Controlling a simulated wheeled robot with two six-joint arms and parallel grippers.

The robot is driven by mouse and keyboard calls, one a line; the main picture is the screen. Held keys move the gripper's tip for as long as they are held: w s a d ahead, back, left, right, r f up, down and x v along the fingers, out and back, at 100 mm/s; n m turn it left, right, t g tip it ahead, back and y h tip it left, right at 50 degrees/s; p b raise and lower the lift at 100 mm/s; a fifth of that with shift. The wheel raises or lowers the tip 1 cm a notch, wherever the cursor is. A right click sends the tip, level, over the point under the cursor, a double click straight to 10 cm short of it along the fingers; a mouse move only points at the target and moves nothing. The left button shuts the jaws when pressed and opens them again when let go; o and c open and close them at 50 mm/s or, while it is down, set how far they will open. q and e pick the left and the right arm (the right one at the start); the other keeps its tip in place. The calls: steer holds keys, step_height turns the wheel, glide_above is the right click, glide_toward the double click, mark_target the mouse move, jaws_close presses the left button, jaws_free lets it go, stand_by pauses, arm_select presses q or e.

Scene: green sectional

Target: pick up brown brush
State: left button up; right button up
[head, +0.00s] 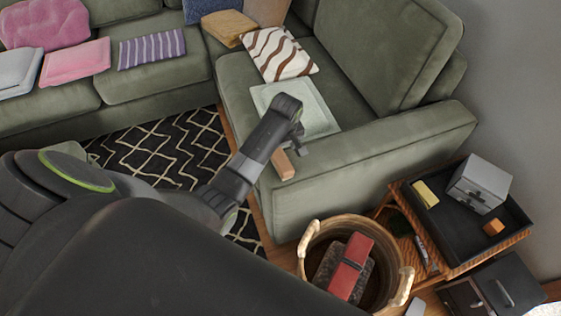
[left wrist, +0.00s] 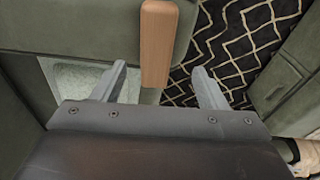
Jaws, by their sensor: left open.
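My left gripper (head: 299,146) is over the seat edge, close to the brush in the head view. Any bristles are hidden. My right gripper is not in view.
A pale green square cushion (head: 323,119) lies on the seat behind my gripper. The armrest (head: 372,150) rises to the right. A wicker basket (head: 314,238) holding a red item and a side table with a black tray (head: 460,253) stand lower right. A patterned rug (head: 165,150) covers the floor.

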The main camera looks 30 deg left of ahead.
mark_target(281, 157)
arm_select(q)
steer(key=shift+w+a+f+b, duration=0.1)
steer(key=shift+w+a+f, duration=0.1)
steer(key=shift+f, duration=1.05)
steer(key=shift+w+a+f+b, duration=0.1)
steer(key=shift+w+f, duration=0.1)
steer(key=shift+f, duration=1.1)
steer(key=shift+w+a+f+b, duration=0.1)
steer(key=shift+w+a+f, duration=0.1)
steer(key=shift+f, duration=1.05)
steer(key=shift+d, duration=0.1)
steer(key=c, duration=1.1)
step_height(281, 157, up, 10)
steer(key=shift+r+p, duration=0.1)
steer(key=shift+p, duration=0.35)
steer(key=o, duration=0.4)
steer(key=shift+c, duration=1.4)
